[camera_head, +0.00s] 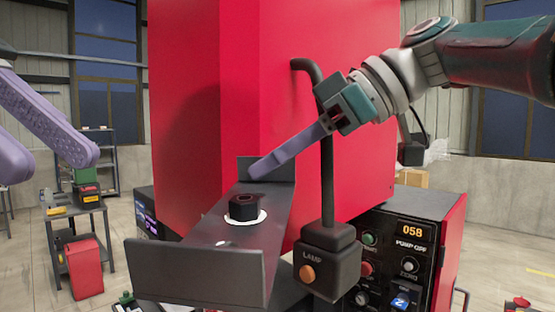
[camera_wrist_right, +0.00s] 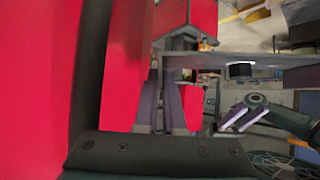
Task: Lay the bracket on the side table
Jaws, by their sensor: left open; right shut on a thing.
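The bracket (camera_head: 250,240) is a dark grey plate with upturned ends. A black round part (camera_head: 243,207) sits on it over a white ring. My right gripper (camera_head: 262,172) is shut on the bracket's far upturned end, in front of the red machine. In the right wrist view the gripper's fingers (camera_wrist_right: 160,85) meet the bracket's end, and the bracket (camera_wrist_right: 205,61) runs off to the right. My left gripper (camera_head: 55,165) is open and empty at the left, apart from the bracket. A small grey table (camera_head: 52,222), seemingly the side table, stands at the left, beyond the bracket.
The tall red machine (camera_head: 300,60) fills the middle. A lamp box (camera_head: 327,256) on a bent dark pipe hangs close to the bracket's right side. A control panel (camera_head: 405,250) stands at lower right.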

